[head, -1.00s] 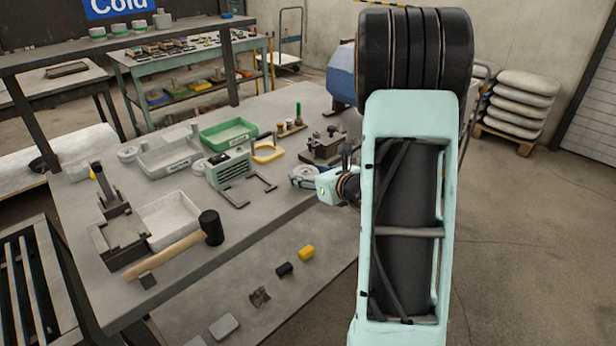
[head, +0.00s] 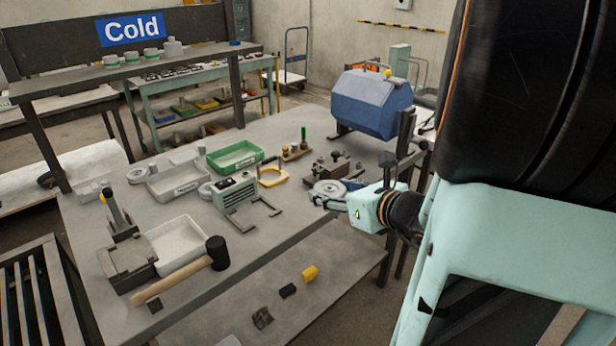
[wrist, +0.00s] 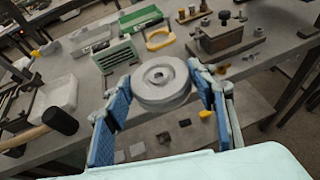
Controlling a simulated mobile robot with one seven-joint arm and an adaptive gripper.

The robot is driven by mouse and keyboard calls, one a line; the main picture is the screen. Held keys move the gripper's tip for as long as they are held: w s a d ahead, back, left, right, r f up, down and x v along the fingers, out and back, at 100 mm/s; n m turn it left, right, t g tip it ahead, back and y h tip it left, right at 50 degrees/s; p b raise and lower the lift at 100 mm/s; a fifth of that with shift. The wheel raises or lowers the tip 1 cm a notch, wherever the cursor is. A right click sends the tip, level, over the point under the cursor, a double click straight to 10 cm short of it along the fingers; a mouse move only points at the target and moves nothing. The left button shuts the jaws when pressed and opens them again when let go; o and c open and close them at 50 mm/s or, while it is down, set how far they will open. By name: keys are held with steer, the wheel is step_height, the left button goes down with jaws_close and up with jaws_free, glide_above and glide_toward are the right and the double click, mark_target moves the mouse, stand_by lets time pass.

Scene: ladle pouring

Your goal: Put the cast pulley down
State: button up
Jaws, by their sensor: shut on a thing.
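The cast pulley (wrist: 161,80) is a grey round wheel with a hub hole. It sits between the blue-padded fingers of my gripper (wrist: 160,98) in the wrist view. In the head view the pulley (head: 328,187) shows at the end of my gripper (head: 330,198), near the right front edge of the workbench (head: 290,235). My gripper is shut on it. The pulley appears held above the bench edge, with the lower shelf visible below it in the wrist view. Its underside is hidden.
A dark metal fixture (head: 331,168) stands just behind the pulley. A yellow ring-shaped piece (head: 272,178), a green vented box (head: 235,193), a green tray (head: 235,157) and a mallet (head: 190,270) lie on the bench. A blue drum-like machine (head: 370,103) stands at the far right. Bare bench shows at front centre.

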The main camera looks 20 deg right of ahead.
steer(key=shift+s+r, duration=0.15)
steer(key=shift+s, duration=0.2)
steer(key=w+a+f+n+g+y, duration=0.2)
steer(key=w+a+f+n+y, duration=0.3)
steer(key=a, duration=0.3)
steer(key=n+g+y, duration=0.4)
steer(key=y, duration=0.1)
glide_above(262, 252)
step_height(262, 252, down, 3)
steer(key=shift+r+p, duration=0.1)
steer(key=shift+p, duration=0.35)
step_height(262, 252, up, 10)
steer(key=p, duration=1.6)
steer(key=shift+f+t+h, duration=0.2)
steer(key=shift+t+h, duration=0.1)
steer(key=shift+w+d, duration=0.1)
steer(key=shift+d, duration=0.05)
